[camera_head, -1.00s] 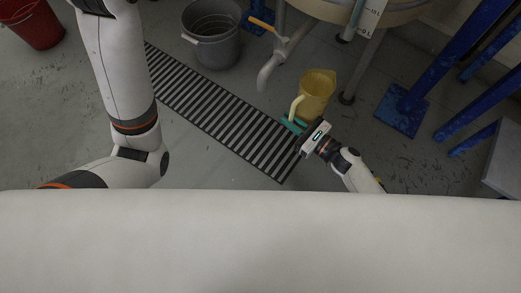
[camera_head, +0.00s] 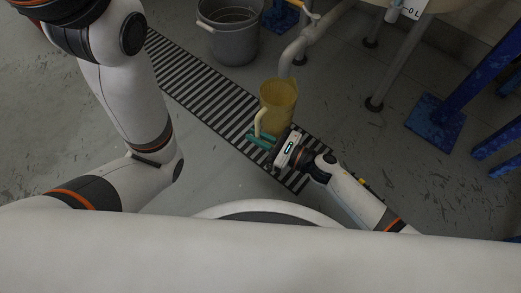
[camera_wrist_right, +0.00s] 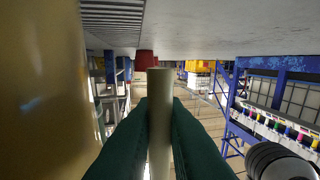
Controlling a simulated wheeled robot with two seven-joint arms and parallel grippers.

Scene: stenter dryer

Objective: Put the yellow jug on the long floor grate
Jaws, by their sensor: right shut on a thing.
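The yellow jug (camera_head: 279,96) is upright with its pale handle (camera_head: 258,123) toward me, in the head view. In that view it overlaps the right edge of the long floor grate (camera_head: 212,94); I cannot tell whether its base touches the grate or floor. My right gripper (camera_head: 263,138) has its green fingers shut on the jug's handle. In the right wrist view the handle (camera_wrist_right: 160,120) stands between the two green fingers, and the jug's blurred side (camera_wrist_right: 45,90) fills the left. My left arm shows at the left of the head view, but its gripper is out of view.
A grey bucket (camera_head: 231,45) stands beyond the grate. A drain pipe (camera_head: 297,48) comes down just behind the jug from a vessel on legs. A blue post with a base plate (camera_head: 435,122) stands at right. Bare floor lies left of the grate.

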